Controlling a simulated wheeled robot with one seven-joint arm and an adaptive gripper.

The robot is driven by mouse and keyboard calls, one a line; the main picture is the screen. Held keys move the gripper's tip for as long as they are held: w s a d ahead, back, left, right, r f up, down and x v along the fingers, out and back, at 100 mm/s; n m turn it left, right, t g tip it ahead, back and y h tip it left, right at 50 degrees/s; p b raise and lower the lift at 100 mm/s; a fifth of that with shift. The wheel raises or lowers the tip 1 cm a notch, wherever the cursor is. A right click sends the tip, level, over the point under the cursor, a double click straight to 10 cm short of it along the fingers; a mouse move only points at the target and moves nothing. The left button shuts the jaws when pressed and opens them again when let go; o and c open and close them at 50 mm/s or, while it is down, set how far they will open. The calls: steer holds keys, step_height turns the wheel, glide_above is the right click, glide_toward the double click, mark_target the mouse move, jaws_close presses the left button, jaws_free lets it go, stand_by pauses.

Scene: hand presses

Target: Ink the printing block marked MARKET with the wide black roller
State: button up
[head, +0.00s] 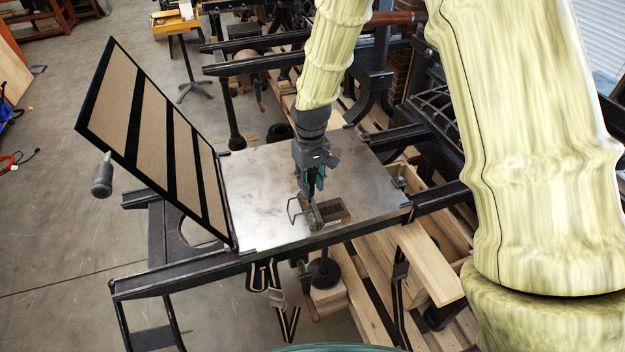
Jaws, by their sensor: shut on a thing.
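My gripper (313,192) points down over the metal press bed (255,185), near its front edge. It is shut on the handle of a roller with a bent wire frame (291,209); the fingers hide most of the handle. The roller's dark cylinder is hard to make out beside the block. A small printing block (335,211) with a dark face and brownish edges lies on the bed, just right of the roller. Its lettering is too small to read. I cannot tell whether the roller touches the block.
A hinged frame with tan panels and black bars (158,122) stands tilted open at the bed's left. Dark rails (180,272) run under the bed. Wooden planks (425,262) lie at the lower right. The left part of the bed is bare.

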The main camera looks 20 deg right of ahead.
mark_target(310, 172)
steer(key=shift+r, duration=0.1)
steer(key=shift+r, duration=2.45)
